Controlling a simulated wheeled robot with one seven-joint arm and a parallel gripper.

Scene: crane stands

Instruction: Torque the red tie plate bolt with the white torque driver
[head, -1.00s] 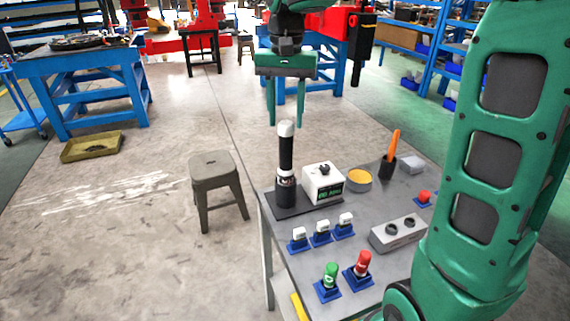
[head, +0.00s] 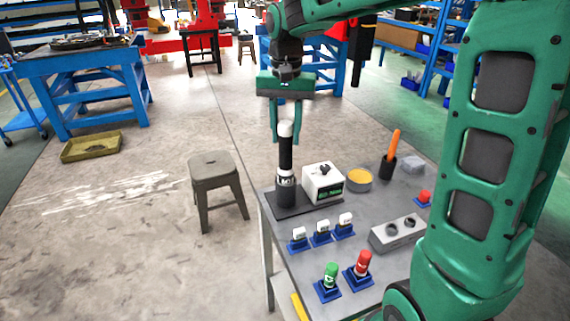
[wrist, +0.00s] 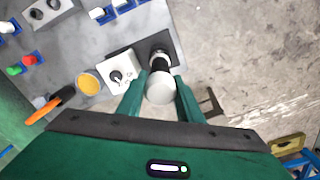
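The white torque driver (head: 286,160), a black cylinder with a white top and a white band, stands upright on a dark pad at the table's far left corner. In the wrist view its white top (wrist: 160,90) lies between my fingers. My gripper (head: 285,139) points down, open, with its fingers either side of the driver's upper part; gaps show in the wrist view. A tall red bolt (head: 363,262) sits in a blue block at the table's front. A shorter red one (head: 424,196) sits at the right. I cannot tell which is the tie plate bolt.
A white box with a knob (head: 323,184) stands close beside the driver. The grey table (head: 310,250) also holds a yellow-topped tin (head: 359,179), an orange-handled tool (head: 393,148), a green bolt (head: 330,272) and several white-topped pieces. A stool (head: 215,170) stands left.

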